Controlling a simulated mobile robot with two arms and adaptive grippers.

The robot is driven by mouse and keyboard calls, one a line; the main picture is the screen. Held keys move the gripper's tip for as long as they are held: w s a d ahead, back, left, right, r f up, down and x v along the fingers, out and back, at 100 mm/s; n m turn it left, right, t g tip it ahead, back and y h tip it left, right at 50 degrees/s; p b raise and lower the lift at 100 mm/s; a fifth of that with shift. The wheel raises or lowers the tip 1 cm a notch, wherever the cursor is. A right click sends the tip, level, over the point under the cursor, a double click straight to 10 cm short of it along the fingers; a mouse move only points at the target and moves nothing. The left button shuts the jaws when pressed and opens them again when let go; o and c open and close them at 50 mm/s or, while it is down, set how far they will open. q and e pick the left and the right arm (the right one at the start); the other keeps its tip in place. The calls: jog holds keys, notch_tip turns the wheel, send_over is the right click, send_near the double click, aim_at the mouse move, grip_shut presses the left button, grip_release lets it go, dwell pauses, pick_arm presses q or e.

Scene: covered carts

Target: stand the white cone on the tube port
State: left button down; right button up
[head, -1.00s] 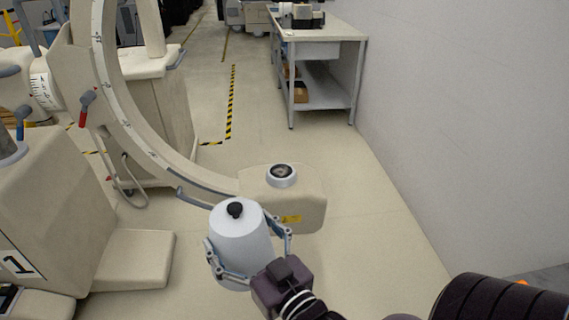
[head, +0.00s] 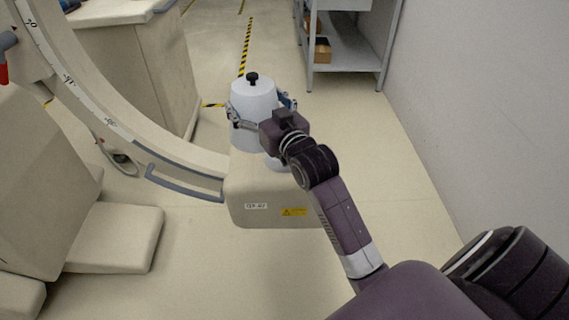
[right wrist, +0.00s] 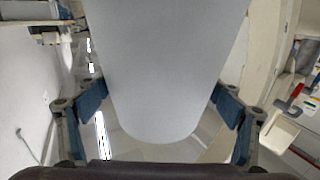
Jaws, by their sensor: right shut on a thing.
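The white cone (head: 250,115), with a black knob on top, is upright in my right gripper (head: 262,112). The gripper is shut on its sides. In the right wrist view, the cone (right wrist: 165,70) fills the space between the two blue finger pads. The tube port (head: 278,164) is a pale round fitting on top of the C-arm's lower housing (head: 265,200). It shows only partly, just below and right of the cone, behind the cone and gripper. I cannot tell how large the gap is between them. My left gripper is not in view.
The curved C-arm (head: 100,115) rises to the left of the housing, with a grey handle bar (head: 183,184) beside it. A beige machine base (head: 50,190) stands at left. A grey shelf table (head: 345,50) is at the back, by the right wall. Floor in front is clear.

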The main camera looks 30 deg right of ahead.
jog(key=w+d+r+m+h+b, duration=0.1)
jog(key=w+d+r+b, duration=0.15)
jog(key=d, duration=0.35)
jog(key=w+d+r+m+h+b, duration=0.1)
jog(key=w+d+r+h+b, duration=0.15)
jog(key=d, duration=0.35)
pick_arm(q)
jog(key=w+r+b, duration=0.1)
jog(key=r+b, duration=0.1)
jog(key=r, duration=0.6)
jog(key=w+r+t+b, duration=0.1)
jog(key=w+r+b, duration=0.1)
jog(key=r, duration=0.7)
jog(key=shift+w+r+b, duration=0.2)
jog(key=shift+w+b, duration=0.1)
jog(key=shift+b, duration=0.4)
pick_arm(e)
notch_tip(320, 180, down, 20)
jog(key=shift+y, duration=0.35)
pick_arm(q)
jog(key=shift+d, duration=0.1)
pick_arm(e)
jog(key=shift+w+r, duration=0.1)
jog(key=o, duration=1.1)
jog(key=shift+o, duration=0.6)
